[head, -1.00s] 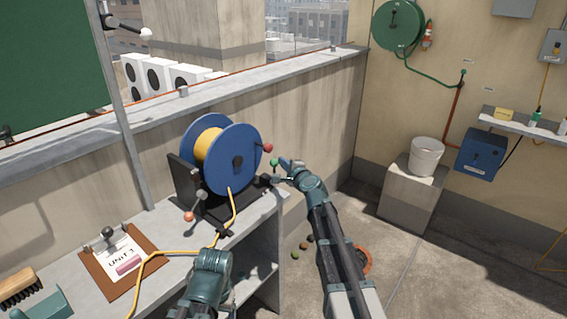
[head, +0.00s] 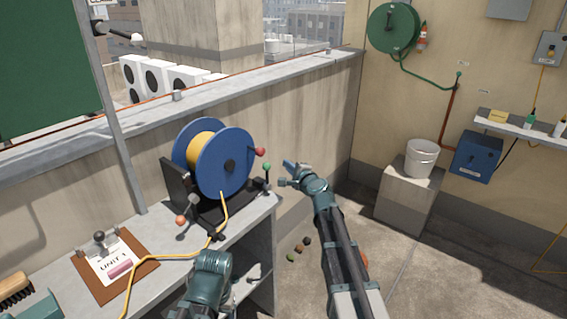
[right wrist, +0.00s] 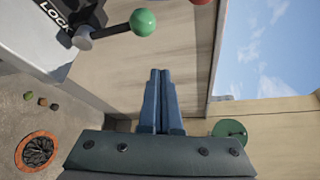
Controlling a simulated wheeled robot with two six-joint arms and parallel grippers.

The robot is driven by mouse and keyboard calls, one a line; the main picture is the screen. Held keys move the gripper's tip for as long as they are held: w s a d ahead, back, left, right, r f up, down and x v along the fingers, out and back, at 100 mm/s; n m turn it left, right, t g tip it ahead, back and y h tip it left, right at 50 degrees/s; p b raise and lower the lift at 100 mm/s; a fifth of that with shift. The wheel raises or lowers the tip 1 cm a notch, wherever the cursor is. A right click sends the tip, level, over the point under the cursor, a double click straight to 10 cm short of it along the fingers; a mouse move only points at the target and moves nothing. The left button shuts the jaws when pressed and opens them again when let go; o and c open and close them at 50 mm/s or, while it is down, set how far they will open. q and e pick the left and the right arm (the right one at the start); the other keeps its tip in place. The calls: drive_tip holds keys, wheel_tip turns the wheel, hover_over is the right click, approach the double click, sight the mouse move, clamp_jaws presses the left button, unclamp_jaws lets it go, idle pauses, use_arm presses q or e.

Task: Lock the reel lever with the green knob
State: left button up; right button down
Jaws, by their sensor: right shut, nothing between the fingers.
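The reel (head: 222,160) is blue with yellow cable and sits in a black stand on the bench. Its lever with the green knob (head: 267,167) is at the stand's right side. In the right wrist view the green knob (right wrist: 143,22) is on a dark rod at the top, beside a LOCK label (right wrist: 54,15). My right gripper (head: 288,165) is shut and empty, just right of the knob and apart from it. Its fingers (right wrist: 160,74) also show in the wrist view. My left gripper (head: 208,268) is low over the bench front; its fingertips cannot be made out.
A red knob (head: 260,152) and an orange knob (head: 180,221) are also on the reel unit. A clipboard (head: 92,286) lies on the bench (head: 256,213). A parapet wall (head: 310,112) runs behind. A white bucket (head: 421,158) stands on a block at the right.

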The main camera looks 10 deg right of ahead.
drive_tip(key=s+d+f, duration=0.1)
drive_tip(key=s, duration=0.5)
drive_tip(key=shift+s+b, duration=0.15)
drive_tip(key=shift+b, duration=0.25)
drive_tip(key=shift+d+f, duration=0.1)
drive_tip(key=s+a+f+n+g+y+p, duration=0.25)
drive_tip(key=s+a+n+g, duration=0.35)
drive_tip(key=a, duration=0.4)
drive_tip(key=s+a+f+n+g+y+p, duration=0.1)
drive_tip(key=s+a+f+n+g+p, duration=0.25)
drive_tip(key=s+a+n, duration=0.55)
drive_tip(key=s+d+n+g+h+p, duration=0.2)
drive_tip(key=s+n+g+h+p, duration=0.3)
drive_tip(key=s, duration=1.3)
drive_tip(key=n+g+h, duration=0.2)
drive_tip(key=n+h, duration=0.1)
drive_tip(key=shift+s+f+p, duration=0.2)
drive_tip(key=shift+f+p, duration=0.1)
drive_tip(key=shift+p, duration=0.1)
